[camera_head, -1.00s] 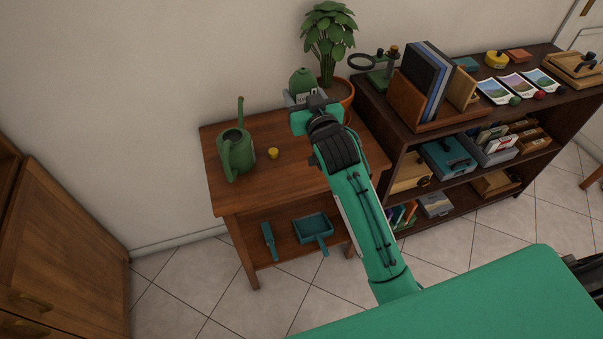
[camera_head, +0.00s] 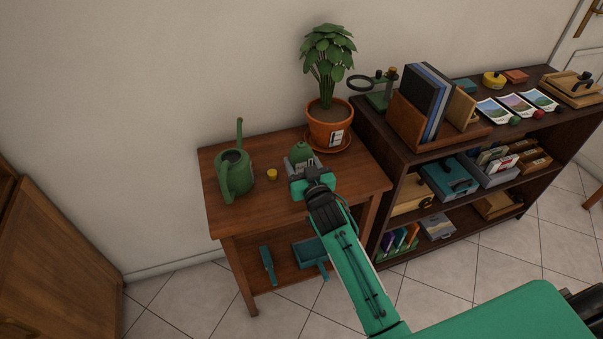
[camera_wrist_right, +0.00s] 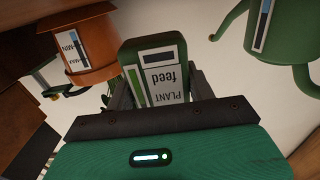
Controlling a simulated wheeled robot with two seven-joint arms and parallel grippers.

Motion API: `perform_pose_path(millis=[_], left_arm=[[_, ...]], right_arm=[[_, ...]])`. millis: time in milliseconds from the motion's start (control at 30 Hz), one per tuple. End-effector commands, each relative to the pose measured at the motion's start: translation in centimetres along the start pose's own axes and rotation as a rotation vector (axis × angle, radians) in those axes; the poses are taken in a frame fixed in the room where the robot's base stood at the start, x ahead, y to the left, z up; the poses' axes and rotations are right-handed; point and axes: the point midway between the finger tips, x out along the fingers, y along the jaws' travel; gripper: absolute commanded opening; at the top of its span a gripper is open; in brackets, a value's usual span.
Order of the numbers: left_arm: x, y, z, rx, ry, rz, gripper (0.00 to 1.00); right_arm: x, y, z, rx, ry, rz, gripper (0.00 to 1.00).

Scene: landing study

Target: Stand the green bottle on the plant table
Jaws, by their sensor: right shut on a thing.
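The green bottle (camera_head: 301,152) is in my right gripper (camera_head: 302,170), over the middle-right of the plant table (camera_head: 285,213). Its top shows upright behind the jaws. In the right wrist view the green bottle (camera_wrist_right: 137,52) shows its "PLANT feed" label, upside down in that picture, between the two dark fingers of the right gripper (camera_wrist_right: 160,90). The right gripper is shut on it. The bottle's base is hidden by the gripper in the head view, so I cannot tell whether it touches the tabletop. My left gripper is not in view.
A potted plant (camera_head: 330,125) on a saucer stands right behind the bottle. A green watering can (camera_head: 236,175) and a small yellow object (camera_head: 272,174) stand to the left. A dark shelf (camera_head: 425,153) adjoins on the right. The table's front strip is clear.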

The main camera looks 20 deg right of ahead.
Motion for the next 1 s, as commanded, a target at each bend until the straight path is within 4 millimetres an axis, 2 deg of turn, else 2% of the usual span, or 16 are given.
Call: perform_pose_path(millis=[100, 200, 667, 700, 767, 800, 1000], left_arm=[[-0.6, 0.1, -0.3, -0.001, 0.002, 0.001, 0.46], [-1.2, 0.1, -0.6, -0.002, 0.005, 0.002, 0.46], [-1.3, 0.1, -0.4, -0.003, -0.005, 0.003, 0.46], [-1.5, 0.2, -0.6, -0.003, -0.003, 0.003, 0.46], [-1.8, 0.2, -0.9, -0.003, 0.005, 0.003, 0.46], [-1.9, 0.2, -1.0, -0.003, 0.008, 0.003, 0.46], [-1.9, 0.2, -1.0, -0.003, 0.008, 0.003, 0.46]], right_arm=[[0.0, -0.1, 2.2, 0.000, -0.005, 0.001, 0.27], [0.0, 0.0, 3.4, 0.000, -0.004, 0.001, 0.27], [0.0, 0.0, 3.9, -0.001, -0.001, 0.000, 0.27], [0.0, 0.0, 3.9, -0.001, -0.002, 0.000, 0.60], [0.0, 0.0, 3.9, -0.001, -0.002, 0.000, 0.72], [0.0, 0.0, 3.9, -0.001, -0.002, 0.000, 0.76], [0.0, 0.0, 3.9, -0.001, -0.002, 0.000, 0.76]])
